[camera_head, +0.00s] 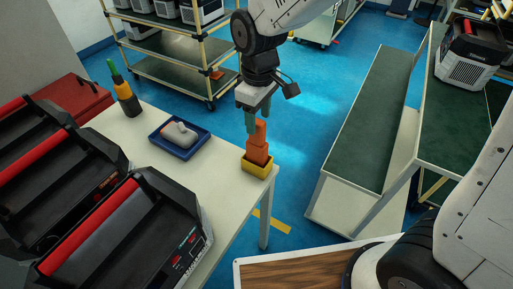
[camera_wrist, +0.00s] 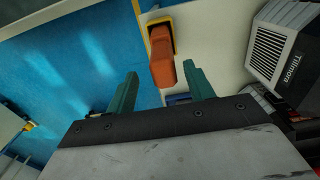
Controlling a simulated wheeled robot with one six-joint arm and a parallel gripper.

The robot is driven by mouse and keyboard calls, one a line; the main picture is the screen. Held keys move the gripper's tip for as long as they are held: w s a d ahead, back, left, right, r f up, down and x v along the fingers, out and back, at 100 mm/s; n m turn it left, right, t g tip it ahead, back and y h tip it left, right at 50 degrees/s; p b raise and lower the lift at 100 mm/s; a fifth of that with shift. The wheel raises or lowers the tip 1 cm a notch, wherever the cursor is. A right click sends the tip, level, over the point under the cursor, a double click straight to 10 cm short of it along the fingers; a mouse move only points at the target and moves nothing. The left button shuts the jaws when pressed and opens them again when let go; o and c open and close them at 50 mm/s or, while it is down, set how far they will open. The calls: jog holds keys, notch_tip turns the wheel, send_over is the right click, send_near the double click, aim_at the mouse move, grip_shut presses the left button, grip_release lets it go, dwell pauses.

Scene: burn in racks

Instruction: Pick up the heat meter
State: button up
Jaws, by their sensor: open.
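An orange block-like device, which I take to be the heat meter (camera_head: 257,150), stands upright in a small yellow bin (camera_head: 258,170) at the table's right corner. In the wrist view the orange heat meter (camera_wrist: 163,50) shows with the yellow bin (camera_wrist: 146,17) beyond it. My gripper (camera_head: 257,121) is open, pointing down at the top of the heat meter. In the wrist view its green fingers (camera_wrist: 163,73) are apart, with the heat meter's near end in line with the gap, closer to the right finger. Contact cannot be told. The heat meter's lower part is hidden by the bin.
The white table (camera_head: 200,205) also holds a blue tray (camera_head: 160,143) with a pale object, a dark bottle-like thing (camera_head: 127,98) with an orange and green top, and black cases with red handles (camera_head: 130,230). A green-topped bench (camera_head: 365,125) stands right; blue floor lies between.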

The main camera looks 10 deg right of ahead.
aim_at(257, 132)
notch_tip(257, 132, down, 6)
jog(key=shift+s+a+r, duration=0.15)
jog(key=shift+r, duration=0.1)
grip_shut()
